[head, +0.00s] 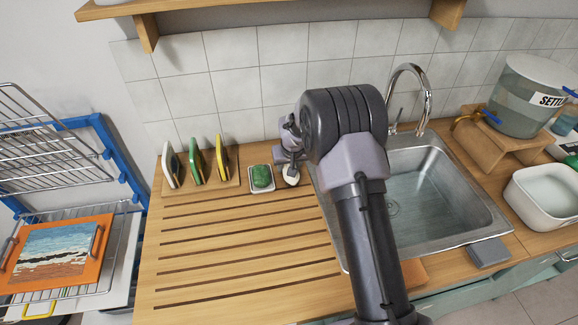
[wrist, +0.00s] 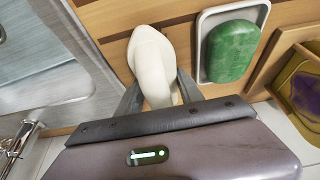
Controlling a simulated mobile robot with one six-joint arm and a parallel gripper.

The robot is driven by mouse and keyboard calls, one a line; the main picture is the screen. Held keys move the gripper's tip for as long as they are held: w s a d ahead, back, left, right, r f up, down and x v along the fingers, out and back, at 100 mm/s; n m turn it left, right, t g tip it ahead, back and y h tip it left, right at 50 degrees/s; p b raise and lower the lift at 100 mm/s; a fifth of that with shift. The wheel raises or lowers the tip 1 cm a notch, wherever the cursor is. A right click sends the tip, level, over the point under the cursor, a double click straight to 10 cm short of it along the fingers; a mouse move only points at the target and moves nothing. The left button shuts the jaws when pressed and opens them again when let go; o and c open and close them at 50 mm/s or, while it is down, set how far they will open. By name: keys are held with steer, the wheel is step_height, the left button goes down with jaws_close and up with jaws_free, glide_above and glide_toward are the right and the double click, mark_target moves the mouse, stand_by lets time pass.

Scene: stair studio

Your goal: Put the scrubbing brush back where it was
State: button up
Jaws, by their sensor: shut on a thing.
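The scrubbing brush, as far as I can tell the cream-white rounded piece (wrist: 150,58), is between my gripper's fingers (wrist: 158,92) in the wrist view. My gripper is shut on it. In the head view a small white end of it (head: 291,179) shows below my gripper (head: 290,165), at the back of the slatted wooden drainboard (head: 240,230), between the soap dish and the sink. Its bristles are hidden, and I cannot tell whether it touches the wood.
A white dish (head: 252,187) with green soap (head: 262,176) is close beside the brush. The drainboard's front is clear.

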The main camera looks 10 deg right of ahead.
steer(key=o, duration=1.3)
steer(key=s+r+m+p, duration=0.1)
steer(key=s+r+p, duration=0.1)
steer(key=s+r, duration=0.75)
steer(key=s+r+m+p, duration=0.1)
steer(key=s+r, duration=0.4)
steer(key=r, duration=1)
steer(key=s+a+r, duration=0.1)
steer(key=s+r, duration=0.1)
steer(key=s, duration=0.6)
steer(key=s+a+r+m+y, duration=0.1)
steer(key=s+r, duration=0.1)
steer(key=s, duration=0.7)
steer(key=s+a+r+m+t+y, duration=0.1)
steer(key=s+a+r, duration=0.1)
steer(key=s, duration=0.7)
step_height(320, 180, down, 8)
steer(key=b, duration=0.8)
